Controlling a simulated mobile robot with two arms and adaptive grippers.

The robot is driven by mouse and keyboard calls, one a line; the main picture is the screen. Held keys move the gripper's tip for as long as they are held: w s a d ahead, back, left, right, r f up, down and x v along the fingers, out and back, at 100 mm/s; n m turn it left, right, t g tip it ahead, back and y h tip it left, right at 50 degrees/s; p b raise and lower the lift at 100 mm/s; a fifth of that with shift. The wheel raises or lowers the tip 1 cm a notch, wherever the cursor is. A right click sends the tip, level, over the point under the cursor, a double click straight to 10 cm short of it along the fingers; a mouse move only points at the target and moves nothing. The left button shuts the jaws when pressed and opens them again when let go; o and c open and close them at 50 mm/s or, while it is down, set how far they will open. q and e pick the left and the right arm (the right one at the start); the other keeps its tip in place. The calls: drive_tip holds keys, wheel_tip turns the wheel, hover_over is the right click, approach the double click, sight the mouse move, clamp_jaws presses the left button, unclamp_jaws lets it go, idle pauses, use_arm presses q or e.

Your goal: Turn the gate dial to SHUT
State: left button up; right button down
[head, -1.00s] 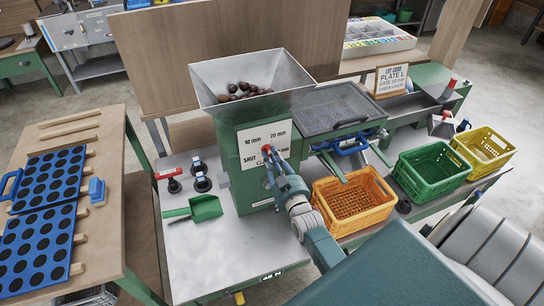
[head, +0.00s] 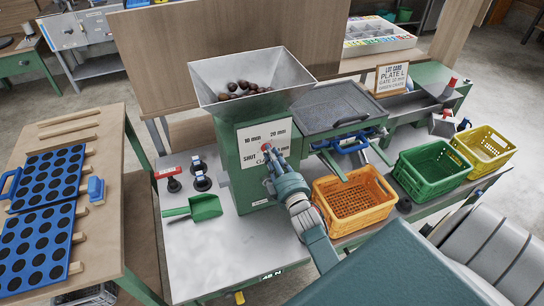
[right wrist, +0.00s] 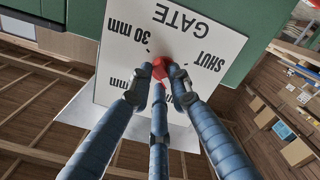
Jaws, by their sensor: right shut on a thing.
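The gate dial is a red knob (head: 265,147) on a white plate (head: 252,138) on the front of the green hopper machine. The plate carries millimetre marks and SHUT at its left. My right gripper (head: 269,156) is shut on the red knob. In the right wrist view the knob (right wrist: 161,68) sits between the fingertips of my right gripper (right wrist: 162,82), and the plate (right wrist: 205,85) appears upside down with SHUT to the right. The fingers cover much of the knob, so I cannot tell which mark it points to. My left gripper is not in view.
The hopper (head: 215,88) above holds brown chestnuts. Orange (head: 352,218), green (head: 432,180) and yellow (head: 488,165) crates stand to the right.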

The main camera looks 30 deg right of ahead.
drive_tip(key=shift+a+n+b, duration=0.15)
drive_tip(key=shift+n+b, duration=1.3)
drive_tip(key=shift+n, duration=2.05)
drive_tip(key=shift+a+n+b, duration=0.1)
drive_tip(key=shift+n+b, duration=1.3)
drive_tip(key=shift+n, duration=2.4)
drive_tip(key=c, duration=1.6)
unclamp_jaws()
